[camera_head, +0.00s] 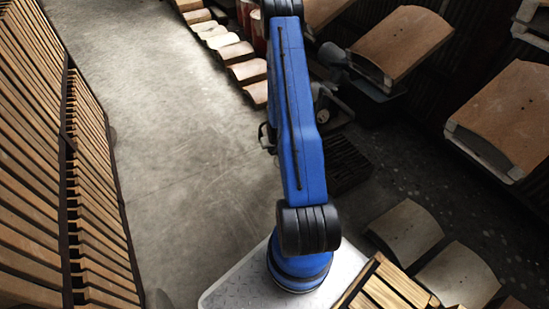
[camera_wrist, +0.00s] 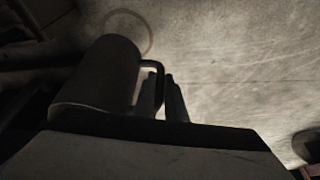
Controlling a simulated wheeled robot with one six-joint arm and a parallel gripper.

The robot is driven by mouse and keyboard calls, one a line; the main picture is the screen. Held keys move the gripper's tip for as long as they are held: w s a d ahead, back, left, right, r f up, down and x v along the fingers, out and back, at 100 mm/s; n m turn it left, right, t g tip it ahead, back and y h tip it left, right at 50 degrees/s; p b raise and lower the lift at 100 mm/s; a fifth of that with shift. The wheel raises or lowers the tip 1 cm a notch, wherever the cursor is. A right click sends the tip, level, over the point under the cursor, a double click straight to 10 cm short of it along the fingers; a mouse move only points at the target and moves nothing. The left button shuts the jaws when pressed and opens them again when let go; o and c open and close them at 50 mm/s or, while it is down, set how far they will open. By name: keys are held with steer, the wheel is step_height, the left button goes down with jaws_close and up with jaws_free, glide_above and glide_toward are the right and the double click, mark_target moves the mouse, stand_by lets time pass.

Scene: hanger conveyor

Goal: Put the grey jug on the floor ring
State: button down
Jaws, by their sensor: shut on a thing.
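The grey jug (camera_wrist: 98,72) looks dark in the wrist view, left of centre, with its handle (camera_wrist: 152,64) on its right side. My gripper (camera_wrist: 160,80) is shut on that handle. The floor ring (camera_wrist: 145,25) shows as a thin round outline on the concrete beyond the jug, and the jug's body covers part of it. I cannot tell how high the jug is above the floor. In the head view my blue arm hides most of this area, and I cannot make out the ring there.
Slatted wooden racks (camera_head: 95,190) line the left side. Curved tan pieces (camera_head: 228,50) lie in a row on the floor, and more tan panels (camera_head: 405,42) stand at the right. A dark grate (camera_head: 345,165) is right of my arm. The concrete floor (camera_head: 160,110) left of my arm is clear.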

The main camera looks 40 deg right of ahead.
steer(key=shift+f, duration=3.65)
steer(key=c, duration=1.8)
jaws_free()
steer(key=shift+f, duration=0.1)
